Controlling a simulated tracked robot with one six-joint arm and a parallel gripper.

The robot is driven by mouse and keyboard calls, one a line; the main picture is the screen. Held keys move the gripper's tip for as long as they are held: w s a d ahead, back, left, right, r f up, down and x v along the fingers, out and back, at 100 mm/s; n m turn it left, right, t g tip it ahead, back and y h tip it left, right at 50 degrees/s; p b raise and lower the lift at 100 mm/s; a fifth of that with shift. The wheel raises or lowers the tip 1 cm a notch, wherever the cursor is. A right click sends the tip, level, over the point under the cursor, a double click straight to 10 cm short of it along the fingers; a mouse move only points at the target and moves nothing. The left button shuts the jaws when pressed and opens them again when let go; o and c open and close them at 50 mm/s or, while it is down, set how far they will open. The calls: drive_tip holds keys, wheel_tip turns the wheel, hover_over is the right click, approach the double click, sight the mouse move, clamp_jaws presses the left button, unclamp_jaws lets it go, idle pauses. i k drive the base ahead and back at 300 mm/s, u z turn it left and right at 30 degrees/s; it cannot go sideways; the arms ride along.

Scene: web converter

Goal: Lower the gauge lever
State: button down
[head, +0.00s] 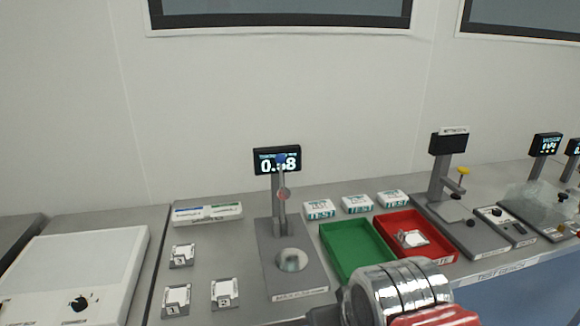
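The gauge stands on a grey base plate (308,279) in the middle of the bench. Its black display (262,162) shows digits partly covered by the upright lever (282,212). The lever appears raised, with a blue tip in front of the display. A round pale spot (291,260) lies on the plate below the lever. My silver and red arm crosses the lower right. A dark part (325,314) at its left end, at the bottom edge, may be my gripper; no fingers show. It is apart from the lever, nearer the camera.
A green tray (374,275) and a red tray (448,252) holding a pale item stand right of the gauge. Several white TEST boxes (357,204) stand behind. Small labelled blocks (224,293) lie left. Another display stand (437,180) stands farther right.

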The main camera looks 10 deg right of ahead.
sight(284, 193)
drive_tip(key=z, duration=0.05)
drive_tip(key=i, duration=0.95)
drive_tip(key=u, duration=0.05)
